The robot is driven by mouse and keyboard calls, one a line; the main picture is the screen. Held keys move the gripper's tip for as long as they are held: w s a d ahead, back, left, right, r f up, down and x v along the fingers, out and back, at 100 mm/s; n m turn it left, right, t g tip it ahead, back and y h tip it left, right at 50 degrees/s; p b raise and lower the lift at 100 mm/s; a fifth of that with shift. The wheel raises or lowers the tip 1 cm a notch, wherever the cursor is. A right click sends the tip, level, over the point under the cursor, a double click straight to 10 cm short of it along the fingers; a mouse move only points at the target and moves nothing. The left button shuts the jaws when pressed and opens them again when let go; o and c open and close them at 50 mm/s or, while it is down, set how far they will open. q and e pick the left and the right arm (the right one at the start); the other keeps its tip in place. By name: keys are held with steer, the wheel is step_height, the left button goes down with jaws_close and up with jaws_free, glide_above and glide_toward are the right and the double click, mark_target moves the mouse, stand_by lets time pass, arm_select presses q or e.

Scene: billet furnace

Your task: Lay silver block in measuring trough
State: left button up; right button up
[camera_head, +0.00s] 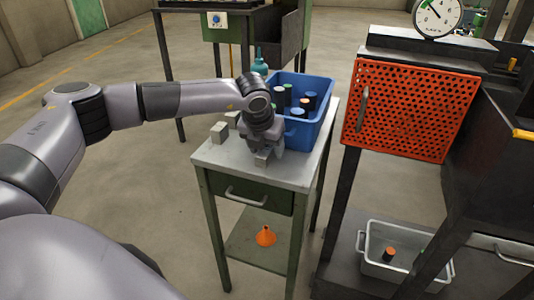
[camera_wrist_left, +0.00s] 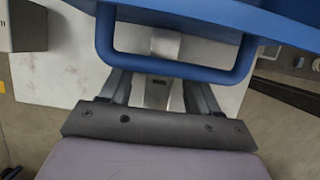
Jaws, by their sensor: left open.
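A small silver block (camera_head: 261,159) stands near the front of the grey-topped bench (camera_head: 213,160). My left gripper (camera_head: 263,151) is over it, pointing down. In the left wrist view the block (camera_wrist_left: 158,92) sits between the two fingers, with a gap on its right side; the fingers are open and not closed on it. Two other silver blocks stand on the bench to the left, a nearer one (camera_head: 218,133) and a farther one (camera_head: 232,118) partly hidden by my arm. I cannot make out a measuring trough. My right gripper is out of view.
A blue bin (camera_head: 318,125) with several cylinders stands right behind the gripper; its handle (camera_wrist_left: 175,66) crosses close over the fingers in the left wrist view. To the right are an orange perforated door (camera_head: 405,105) and a grey bin (camera_head: 405,273) below. An orange funnel (camera_head: 265,236) sits on the lower shelf.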

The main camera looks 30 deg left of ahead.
arm_select(q)
jaws_close()
steer(key=shift+r, duration=0.1)
steer(key=shift+r, duration=0.1)
steer(key=shift+w+r+p, duration=0.1)
steer(key=shift+r+p, duration=0.25)
steer(key=shift+p, duration=0.1)
steer(key=shift+r, duration=0.6)
steer(key=s+d+b, duration=0.2)
steer(key=s+d, duration=0.2)
steer(key=s, duration=1.3)
steer(key=shift+s, duration=0.3)
steer(key=shift+d+f, duration=0.1)
